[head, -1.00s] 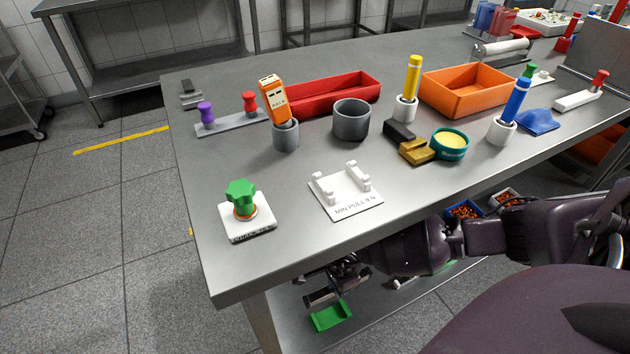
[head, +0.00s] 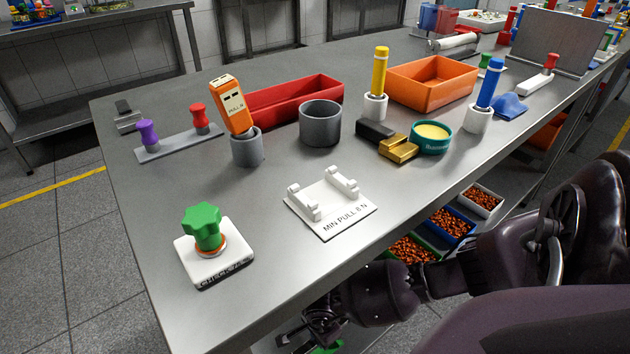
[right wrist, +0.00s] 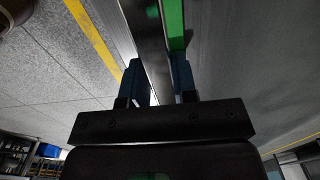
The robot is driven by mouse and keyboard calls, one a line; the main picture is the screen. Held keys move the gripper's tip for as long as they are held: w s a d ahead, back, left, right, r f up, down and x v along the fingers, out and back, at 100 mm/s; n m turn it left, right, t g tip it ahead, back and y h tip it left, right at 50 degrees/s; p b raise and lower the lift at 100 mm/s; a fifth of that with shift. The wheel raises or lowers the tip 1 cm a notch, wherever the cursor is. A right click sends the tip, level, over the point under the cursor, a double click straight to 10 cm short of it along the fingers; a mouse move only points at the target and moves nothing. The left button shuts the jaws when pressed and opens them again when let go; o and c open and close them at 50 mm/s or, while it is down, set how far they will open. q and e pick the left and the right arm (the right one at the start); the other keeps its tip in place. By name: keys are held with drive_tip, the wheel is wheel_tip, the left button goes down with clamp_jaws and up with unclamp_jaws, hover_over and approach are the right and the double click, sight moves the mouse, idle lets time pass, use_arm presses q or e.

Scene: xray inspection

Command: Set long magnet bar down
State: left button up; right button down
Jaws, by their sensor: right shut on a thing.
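My right gripper (head: 308,336) is low beside the table's front edge, partly cut off by the bottom of the head view. In the right wrist view its two dark blue fingers (right wrist: 159,68) are shut on a long grey metal bar (right wrist: 150,45), which looks like the long magnet bar. The bar runs away from the fingers to the top of the picture. A green strip (right wrist: 175,22) shows beside it; whether they touch I cannot tell. On the table, a white cradle (head: 330,207) marked "MIN PULL 8 N" stands empty. My left gripper is not in view.
A green knob on a white base (head: 207,240) stands left of the cradle. Behind are an orange gauge (head: 232,103) in a grey cup, a grey pot (head: 320,124) and a red tray (head: 290,101). Bins of orange bits (head: 452,221) sit below the table.

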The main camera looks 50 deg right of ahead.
drive_tip(key=shift+f, duration=0.55)
wheel_tip(320, 180, down, 3)
drive_tip(key=shift+f+b, duration=0.15)
drive_tip(key=shift+b, duration=0.75)
drive_tip(key=shift+f, duration=0.35)
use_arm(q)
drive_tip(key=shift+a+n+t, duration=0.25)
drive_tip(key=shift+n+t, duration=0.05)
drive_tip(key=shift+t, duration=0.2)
use_arm(e)
drive_tip(key=shift+w, duration=0.1)
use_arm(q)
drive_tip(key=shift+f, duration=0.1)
use_arm(e)
drive_tip(key=c, duration=0.9)
unclamp_jaws()
drive_tip(key=shift+f, duration=0.15)
